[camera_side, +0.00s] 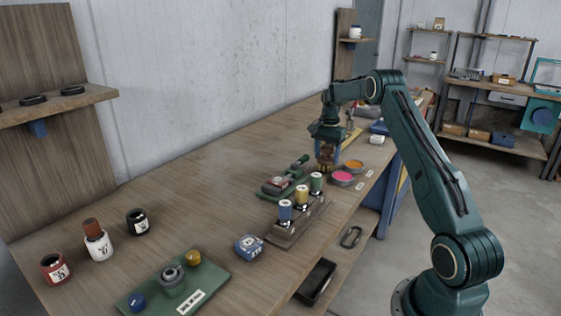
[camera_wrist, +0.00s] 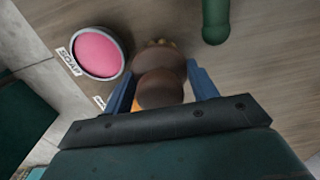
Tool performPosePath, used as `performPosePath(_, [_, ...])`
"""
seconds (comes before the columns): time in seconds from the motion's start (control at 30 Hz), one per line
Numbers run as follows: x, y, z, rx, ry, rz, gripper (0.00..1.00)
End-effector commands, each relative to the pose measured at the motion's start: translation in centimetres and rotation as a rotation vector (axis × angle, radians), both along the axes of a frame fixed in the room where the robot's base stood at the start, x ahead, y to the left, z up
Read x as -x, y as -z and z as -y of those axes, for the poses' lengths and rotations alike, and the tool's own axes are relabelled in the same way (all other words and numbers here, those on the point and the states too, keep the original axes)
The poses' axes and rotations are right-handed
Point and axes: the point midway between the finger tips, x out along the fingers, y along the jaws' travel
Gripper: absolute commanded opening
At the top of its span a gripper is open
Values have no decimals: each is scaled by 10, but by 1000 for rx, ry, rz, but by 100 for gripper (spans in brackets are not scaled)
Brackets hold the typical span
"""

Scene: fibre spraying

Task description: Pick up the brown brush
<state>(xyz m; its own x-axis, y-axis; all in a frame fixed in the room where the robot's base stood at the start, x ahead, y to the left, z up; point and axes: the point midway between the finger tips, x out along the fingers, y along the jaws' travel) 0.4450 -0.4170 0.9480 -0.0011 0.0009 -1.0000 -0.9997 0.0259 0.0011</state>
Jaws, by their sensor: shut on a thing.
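In the wrist view a brown, rounded object, which looks like the brown brush (camera_wrist: 160,85), sits between the two blue fingers of my gripper (camera_wrist: 163,82). The fingers are shut on it. In the side view my gripper (camera_side: 327,158) points down over the far part of the bench, behind the row of small bottles. A brownish shape shows between its fingers there, too small to make out well. I cannot tell whether the brush touches the bench.
A pink dish labelled SOAP (camera_wrist: 98,52) is close to the left finger; it also shows in the side view (camera_side: 343,177). An orange dish (camera_side: 354,165) is nearby. The bench's left middle is clear.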

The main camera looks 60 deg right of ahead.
Motion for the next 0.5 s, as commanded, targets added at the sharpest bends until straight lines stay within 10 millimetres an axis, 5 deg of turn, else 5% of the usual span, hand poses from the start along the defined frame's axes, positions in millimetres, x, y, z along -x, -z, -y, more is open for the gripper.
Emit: performPosePath(0.5, [-1,-97,1,5,0,6,34])
